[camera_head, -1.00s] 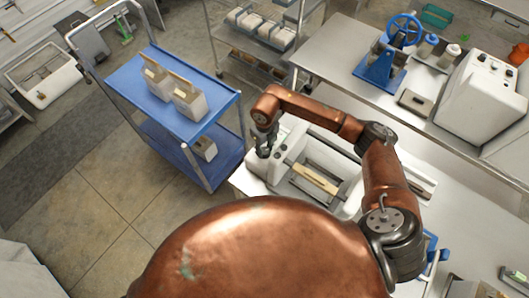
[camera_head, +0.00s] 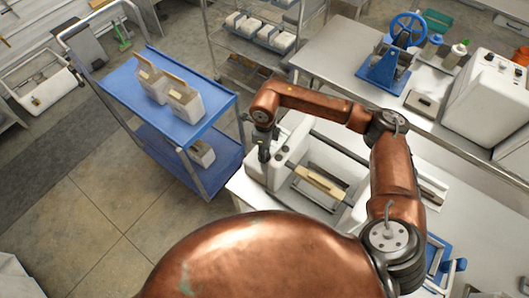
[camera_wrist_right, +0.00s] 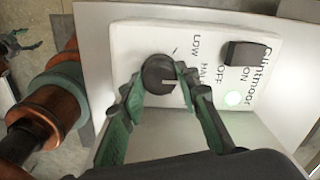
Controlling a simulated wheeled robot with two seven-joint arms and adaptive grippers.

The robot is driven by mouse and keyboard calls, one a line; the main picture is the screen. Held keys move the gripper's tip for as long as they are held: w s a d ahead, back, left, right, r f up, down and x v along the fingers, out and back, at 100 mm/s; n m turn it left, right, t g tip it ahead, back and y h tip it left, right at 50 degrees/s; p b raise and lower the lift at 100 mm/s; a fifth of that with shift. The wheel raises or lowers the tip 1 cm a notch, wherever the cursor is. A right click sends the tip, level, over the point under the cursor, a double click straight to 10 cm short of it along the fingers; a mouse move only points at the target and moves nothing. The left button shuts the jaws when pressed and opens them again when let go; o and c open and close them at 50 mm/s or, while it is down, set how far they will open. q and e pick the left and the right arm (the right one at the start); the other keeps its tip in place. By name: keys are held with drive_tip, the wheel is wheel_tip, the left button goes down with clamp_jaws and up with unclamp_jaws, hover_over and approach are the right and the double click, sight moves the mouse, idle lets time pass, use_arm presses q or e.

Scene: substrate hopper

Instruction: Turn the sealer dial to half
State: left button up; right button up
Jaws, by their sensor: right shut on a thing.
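The sealer (camera_head: 277,172) is a white machine with a long bar across its top, standing on the steel table. In the right wrist view its panel (camera_wrist_right: 135,40) carries a round black dial (camera_wrist_right: 158,72), the words LOW and HALF, a black switch and a lit green lamp. My right gripper (camera_wrist_right: 157,80) is shut on the dial, one finger on each side. The dial's pale pointer line points down in the picture, near the HALF lettering, which a finger partly covers. In the head view my right gripper (camera_head: 264,148) is at the sealer's left end, hiding the dial. A dark claw, seemingly my left gripper (camera_wrist_right: 20,45), shows at the wrist view's left edge.
A blue cart (camera_head: 205,125) with cartons stands left of the sealer. A wire rack (camera_head: 235,65) is behind. A steel bench (camera_head: 335,45) at the back right holds a blue hand-wheel device (camera_head: 385,70) and a white box machine (camera_head: 480,95).

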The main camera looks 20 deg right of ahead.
idle(0.3)
drive_tip(key=o, duration=1.2)
drive_tip(key=shift+c, duration=0.2)
drive_tip(key=shift+r, duration=0.1)
wheel_tip(320, 180, up, 12)
